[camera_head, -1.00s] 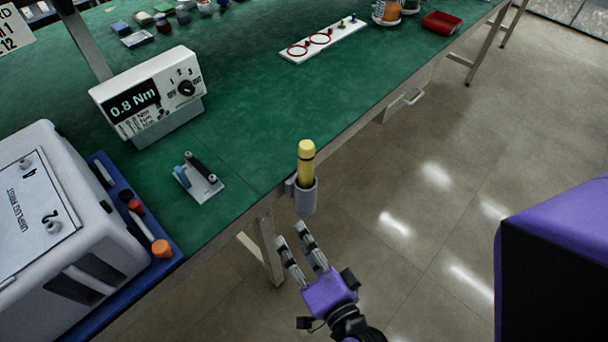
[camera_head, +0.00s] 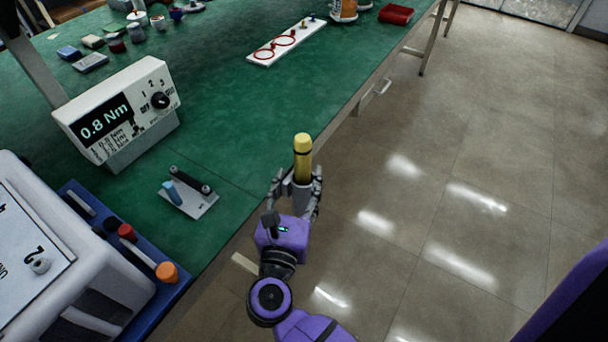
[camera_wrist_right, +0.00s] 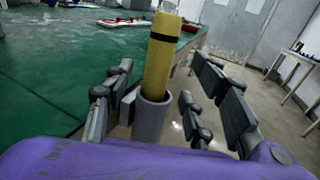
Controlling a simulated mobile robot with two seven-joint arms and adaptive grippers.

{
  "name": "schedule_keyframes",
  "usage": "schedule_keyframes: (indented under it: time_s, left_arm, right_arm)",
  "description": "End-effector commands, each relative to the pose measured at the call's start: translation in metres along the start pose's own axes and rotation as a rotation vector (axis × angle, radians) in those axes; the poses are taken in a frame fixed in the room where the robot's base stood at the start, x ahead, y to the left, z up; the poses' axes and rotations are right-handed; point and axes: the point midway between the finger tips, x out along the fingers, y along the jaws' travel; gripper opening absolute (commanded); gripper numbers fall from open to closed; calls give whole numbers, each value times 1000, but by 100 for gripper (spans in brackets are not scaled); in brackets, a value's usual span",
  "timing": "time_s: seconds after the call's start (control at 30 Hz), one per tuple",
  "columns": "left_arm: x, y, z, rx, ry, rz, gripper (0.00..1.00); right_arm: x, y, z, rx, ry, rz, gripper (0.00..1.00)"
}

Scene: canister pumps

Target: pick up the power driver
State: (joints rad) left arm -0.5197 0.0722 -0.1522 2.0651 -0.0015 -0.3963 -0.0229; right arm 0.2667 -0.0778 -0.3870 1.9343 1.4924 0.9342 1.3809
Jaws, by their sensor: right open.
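The power driver (camera_head: 302,158) is a yellow cylinder with a black band, standing upright in a grey holder on the table's front edge. It also shows in the right wrist view (camera_wrist_right: 161,55), rising out of the grey holder cup (camera_wrist_right: 151,118). My right gripper (camera_head: 297,186) is open, with its fingers on both sides of the holder and the driver's lower part. In the wrist view the fingers (camera_wrist_right: 160,100) stand apart from the yellow body, left and right of it. The driver's lower end is hidden inside the holder. My left gripper is not in view.
The green table (camera_head: 240,120) carries a torque display (camera_head: 118,112) reading 0.8 Nm, a small stand (camera_head: 188,192) with blue and black pieces, and a white plate with red rings (camera_head: 285,42). A white machine on a blue tray (camera_head: 165,300) is at left. The floor at right is clear.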

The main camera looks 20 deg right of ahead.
Motion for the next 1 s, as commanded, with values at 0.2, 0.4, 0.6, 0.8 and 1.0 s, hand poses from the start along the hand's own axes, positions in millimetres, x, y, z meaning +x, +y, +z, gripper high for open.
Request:
schedule_keyframes:
  time_s: [0.2,0.4,0.6,0.8,1.0]
  left_arm:
    - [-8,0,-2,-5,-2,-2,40]
    - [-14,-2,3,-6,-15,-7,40]
    - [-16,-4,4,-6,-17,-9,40]
    - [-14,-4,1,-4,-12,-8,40]
    - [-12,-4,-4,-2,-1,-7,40]
  right_arm:
    - [28,1,7,-4,-7,0,51]
    - [57,2,9,-6,-6,1,51]
    - [64,1,6,-6,-2,1,51]
    - [64,1,6,-6,-2,1,43]
    - [64,1,6,-6,-2,1,16]
